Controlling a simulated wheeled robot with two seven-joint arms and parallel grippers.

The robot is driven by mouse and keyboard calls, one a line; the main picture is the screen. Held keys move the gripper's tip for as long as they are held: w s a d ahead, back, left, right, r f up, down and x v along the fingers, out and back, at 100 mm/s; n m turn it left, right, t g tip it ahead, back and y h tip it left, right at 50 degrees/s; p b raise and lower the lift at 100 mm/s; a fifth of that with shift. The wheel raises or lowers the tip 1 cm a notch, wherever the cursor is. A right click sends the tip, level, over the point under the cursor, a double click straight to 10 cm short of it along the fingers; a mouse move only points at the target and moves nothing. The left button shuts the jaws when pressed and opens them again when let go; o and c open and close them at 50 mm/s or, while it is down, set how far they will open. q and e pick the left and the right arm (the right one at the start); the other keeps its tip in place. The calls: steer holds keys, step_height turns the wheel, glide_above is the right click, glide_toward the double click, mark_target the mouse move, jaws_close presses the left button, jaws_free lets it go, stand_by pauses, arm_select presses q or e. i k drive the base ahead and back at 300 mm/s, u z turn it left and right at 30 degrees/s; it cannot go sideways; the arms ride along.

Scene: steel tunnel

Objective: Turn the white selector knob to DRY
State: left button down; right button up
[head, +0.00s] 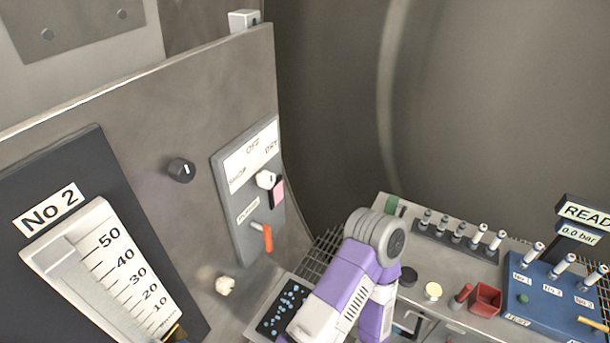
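The white selector knob (266,179) sits on a grey panel (233,206) fixed to the steel wall. A white label plate (251,157) above it reads OFF at the top and DRY at the right, with another word at the left that is hard to read. The knob is small here, and I cannot tell which word it points to. A pink square with a dark edge (278,193) is just right of and below the knob. A purple and white arm link of mine rises at the bottom centre, below and right of the panel. Neither gripper shows.
An orange lever (262,236) is low on the panel. A black knob (181,170) and a No 2 gauge (105,270) are to the left. A bench (455,290) at right holds several vials (458,231), a red box (485,299) and a blue block (560,310).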

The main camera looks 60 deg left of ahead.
mark_target(265, 179)
steer(key=k, duration=0.5)
steer(key=z, duration=1.5)
steer(key=i, duration=1.35)
steer(key=u, duration=4.55)
steer(key=i, duration=0.5)
steer(key=z, duration=0.1)
